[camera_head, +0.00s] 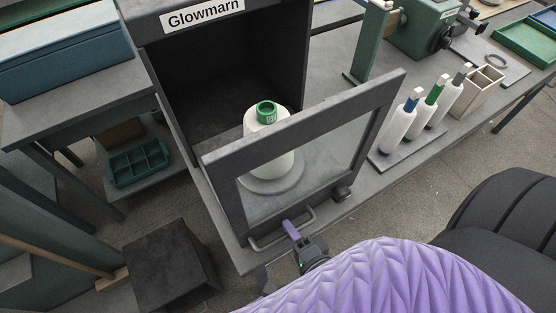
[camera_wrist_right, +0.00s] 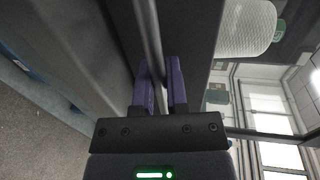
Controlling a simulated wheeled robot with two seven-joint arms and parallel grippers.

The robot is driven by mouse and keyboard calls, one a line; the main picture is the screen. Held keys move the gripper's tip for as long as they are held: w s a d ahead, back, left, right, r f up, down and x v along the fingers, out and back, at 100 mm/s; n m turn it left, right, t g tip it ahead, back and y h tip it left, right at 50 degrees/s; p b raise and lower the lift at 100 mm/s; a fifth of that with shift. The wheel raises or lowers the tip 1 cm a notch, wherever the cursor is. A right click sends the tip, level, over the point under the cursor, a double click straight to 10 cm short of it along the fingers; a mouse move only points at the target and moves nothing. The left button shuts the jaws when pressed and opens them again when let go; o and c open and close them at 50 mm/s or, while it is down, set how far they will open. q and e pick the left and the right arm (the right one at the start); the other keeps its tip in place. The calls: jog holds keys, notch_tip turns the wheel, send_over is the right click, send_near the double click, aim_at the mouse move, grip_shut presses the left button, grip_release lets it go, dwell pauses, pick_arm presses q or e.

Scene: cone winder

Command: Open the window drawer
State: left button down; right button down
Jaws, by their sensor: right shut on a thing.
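The window drawer's dark grey frame (camera_head: 225,173) with its clear pane stands in front of the dark cabinet (camera_head: 190,70) labelled "Glowmarn". A gap shows between the frame's top and the cabinet. A white cone with a green top (camera_head: 266,112) stands on a round grey plate (camera_head: 262,187), seen partly over the frame and partly through the pane. My right gripper (camera_head: 290,229) is shut on the bar handle (camera_head: 262,244) low on the drawer's front. In the right wrist view the handle bar (camera_wrist_right: 149,30) runs between the purple fingers (camera_wrist_right: 160,85). My left gripper is not in view.
Right of the drawer, several white spools (camera_head: 399,124) stand on a tray, beside a divided wooden box (camera_head: 478,92). A green machine (camera_head: 422,28) stands behind. A dark block (camera_head: 170,262) is on the floor at lower left. A green bin (camera_head: 138,163) sits on a low shelf.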

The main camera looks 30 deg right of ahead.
jog(key=shift+f+v, duration=0.25)
jog(key=shift+v, duration=1.05)
jog(key=shift+s, duration=0.1)
jog(key=c, duration=0.8)
grip_release()
jog(key=shift+o, duration=0.7)
